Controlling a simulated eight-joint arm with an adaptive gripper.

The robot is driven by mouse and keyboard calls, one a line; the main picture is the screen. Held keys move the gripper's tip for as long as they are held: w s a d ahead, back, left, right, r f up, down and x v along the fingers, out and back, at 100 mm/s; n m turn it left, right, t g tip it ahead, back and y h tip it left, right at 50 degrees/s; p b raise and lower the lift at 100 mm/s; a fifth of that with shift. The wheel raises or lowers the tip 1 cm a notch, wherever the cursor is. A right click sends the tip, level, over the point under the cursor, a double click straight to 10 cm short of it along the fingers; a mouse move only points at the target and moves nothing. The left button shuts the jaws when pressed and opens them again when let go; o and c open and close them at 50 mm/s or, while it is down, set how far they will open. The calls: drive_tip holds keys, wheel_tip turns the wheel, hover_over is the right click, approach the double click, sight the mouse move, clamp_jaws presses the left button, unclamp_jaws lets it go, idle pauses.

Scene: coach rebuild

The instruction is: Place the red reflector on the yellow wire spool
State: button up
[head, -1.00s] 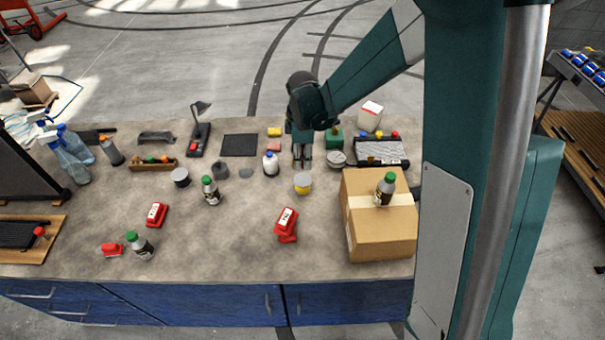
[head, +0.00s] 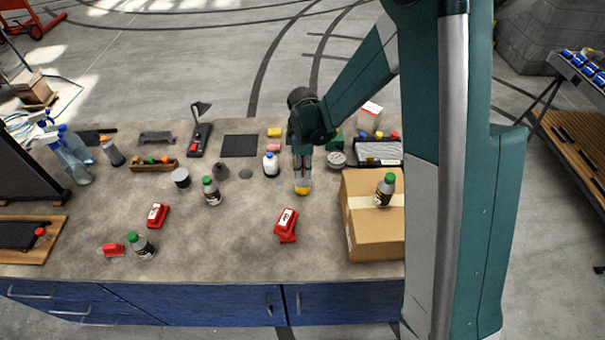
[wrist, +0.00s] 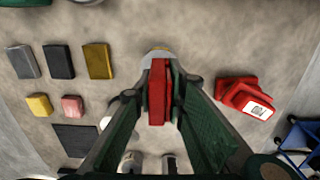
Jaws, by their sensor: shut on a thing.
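My gripper (wrist: 158,95) is shut on the red reflector (wrist: 157,88), a narrow red piece standing upright between the fingers in the wrist view. The yellow wire spool (head: 303,188) stands on the workbench, short and round with a yellow side. In the head view my gripper (head: 302,174) is directly over or just behind it. I cannot tell whether reflector and spool touch.
A stacked red labelled item (head: 286,225) lies in front of the spool. A white bottle (head: 271,164) stands to the left, and a cardboard box (head: 376,232) with a green-capped bottle (head: 385,189) to the right. The worktop (head: 235,235) is clear at front centre.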

drive_tip(key=shift+f, duration=1.25)
drive_tip(key=shift+f, duration=0.2)
drive_tip(key=o, duration=0.9)
drive_tip(key=shift+r, duration=0.2)
drive_tip(key=shift+r+b, duration=0.35)
drive_tip(key=shift+r, duration=5.65)
